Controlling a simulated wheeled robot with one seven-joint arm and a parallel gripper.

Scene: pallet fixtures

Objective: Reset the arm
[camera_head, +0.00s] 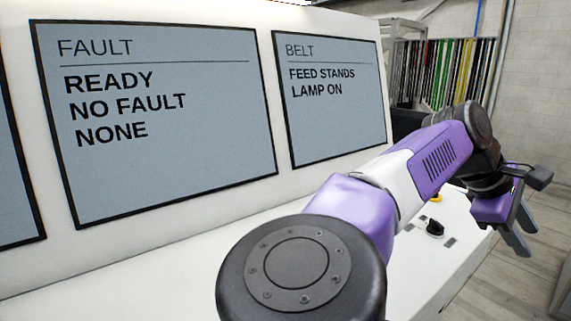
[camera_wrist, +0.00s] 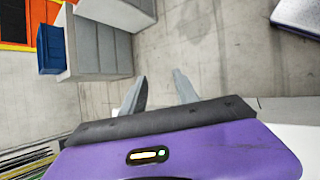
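My gripper (camera_head: 521,238) is at the right of the head view, past the right end of the white console, with its fingers pointing down. In the wrist view its two grey fingers (camera_wrist: 160,90) stand apart with bare floor between them, so it is open and empty. My purple and white arm reaches across the front of the console and hides part of its top.
The console's FAULT screen (camera_head: 160,120) reads READY, NO FAULT, NONE. Its BELT screen (camera_head: 330,95) reads FEED STANDS, LAMP ON. A black knob (camera_head: 434,228) sits on the white desk (camera_head: 425,265). Grey blocks (camera_wrist: 100,45) and a blue box (camera_wrist: 51,50) stand beyond the fingers.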

